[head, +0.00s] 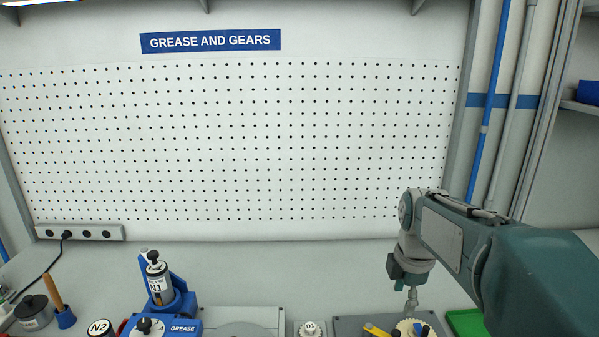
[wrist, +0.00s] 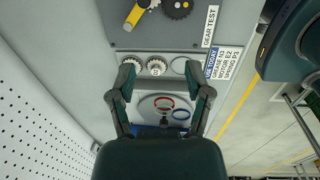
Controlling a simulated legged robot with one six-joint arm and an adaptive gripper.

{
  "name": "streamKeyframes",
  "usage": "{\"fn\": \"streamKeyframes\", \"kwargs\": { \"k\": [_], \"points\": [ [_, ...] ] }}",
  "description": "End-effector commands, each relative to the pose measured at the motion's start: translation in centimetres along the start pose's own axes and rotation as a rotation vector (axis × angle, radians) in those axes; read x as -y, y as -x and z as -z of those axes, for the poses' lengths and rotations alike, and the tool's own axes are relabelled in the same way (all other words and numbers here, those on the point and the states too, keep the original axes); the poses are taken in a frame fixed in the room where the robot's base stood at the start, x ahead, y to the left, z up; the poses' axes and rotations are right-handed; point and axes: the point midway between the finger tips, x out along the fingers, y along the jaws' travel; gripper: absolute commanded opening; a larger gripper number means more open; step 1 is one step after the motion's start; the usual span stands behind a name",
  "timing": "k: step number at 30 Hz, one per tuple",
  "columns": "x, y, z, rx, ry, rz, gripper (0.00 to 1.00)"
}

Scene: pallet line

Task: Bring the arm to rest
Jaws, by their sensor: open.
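My arm reaches in from the right in the head view, over the right part of the workbench (head: 300,262). My gripper (head: 412,305) points down at its end, above a dark board (head: 350,326); its fingertips are hard to make out there. In the wrist view my gripper (wrist: 161,82) has its two fingers wide apart with nothing held between them. Beyond the fingertips lie two pale gears (wrist: 156,66) and an empty round spot (wrist: 179,66).
A blue grease stand (head: 184,304) holds a canister marked N1 (head: 160,286) at front left. The pegboard (head: 230,145) rises behind. A green tray (head: 465,322) lies at the right.

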Motion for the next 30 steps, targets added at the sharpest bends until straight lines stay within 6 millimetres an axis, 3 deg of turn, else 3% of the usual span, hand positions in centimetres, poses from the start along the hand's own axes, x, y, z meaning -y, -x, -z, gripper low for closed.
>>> {"fn": "streamKeyframes", "kwargs": {
  "k": [3,10,21,25,30],
  "points": [
    [2.7,1.5,1.3,-0.001,-0.220,-0.061,0.64],
    [7.9,3.1,3.3,-0.046,-0.656,-0.167,0.64],
    [15.8,2.6,5.7,-0.230,-1.335,-0.288,0.64],
    [17.5,2.1,6.0,-0.291,-1.495,-0.301,0.64],
    [18.1,1.7,6.2,-0.319,-1.571,-0.302,0.64]
  ]
}}
